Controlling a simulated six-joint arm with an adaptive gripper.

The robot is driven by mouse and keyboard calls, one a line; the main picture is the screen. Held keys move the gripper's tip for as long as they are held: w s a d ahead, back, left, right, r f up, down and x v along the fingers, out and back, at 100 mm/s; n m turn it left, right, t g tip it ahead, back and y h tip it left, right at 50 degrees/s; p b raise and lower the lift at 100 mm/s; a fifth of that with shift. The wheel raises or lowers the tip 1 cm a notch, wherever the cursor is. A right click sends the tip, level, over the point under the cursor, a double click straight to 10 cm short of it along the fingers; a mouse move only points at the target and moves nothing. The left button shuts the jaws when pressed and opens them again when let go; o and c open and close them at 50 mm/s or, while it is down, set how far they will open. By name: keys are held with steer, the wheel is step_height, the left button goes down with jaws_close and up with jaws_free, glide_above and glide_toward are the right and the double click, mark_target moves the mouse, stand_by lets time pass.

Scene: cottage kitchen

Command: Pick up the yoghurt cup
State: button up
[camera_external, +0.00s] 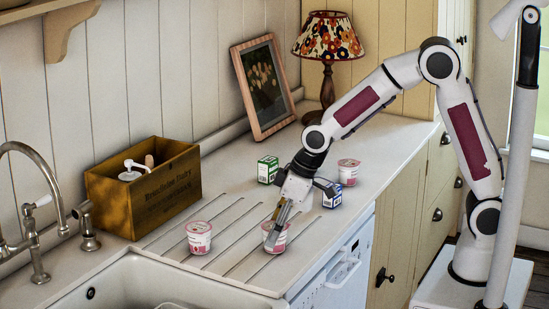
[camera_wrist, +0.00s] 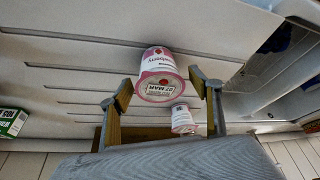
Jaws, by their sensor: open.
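A white and pink yoghurt cup (camera_external: 275,239) stands upright on the ribbed drainboard near the counter's front edge. My gripper (camera_external: 279,218) reaches down over it, tilted, and partly hides it. In the wrist view the nearer yoghurt cup (camera_wrist: 158,65) shows between the two spread fingers of my gripper (camera_wrist: 164,90), with a visible gap on each side. The fingers are open and hold nothing. A second yoghurt cup (camera_external: 199,238) stands to the left on the drainboard. A third yoghurt cup (camera_external: 348,172) stands behind my gripper to the right. Another cup (camera_wrist: 183,121) shows lower in the wrist view.
A green box (camera_external: 268,170) and a blue box (camera_external: 331,196) stand close to my wrist. A wooden crate (camera_external: 145,207), sink (camera_external: 120,272) and tap lie left. A framed picture (camera_external: 264,85) and lamp (camera_external: 328,45) stand behind. The drainboard between the left two cups is clear.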

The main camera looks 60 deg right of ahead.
stand_by(0.4)
steer(key=c, duration=1.2)
steer(key=shift+c, duration=0.2)
steer(key=shift+r, duration=0.1)
steer(key=shift+r, duration=4.9)
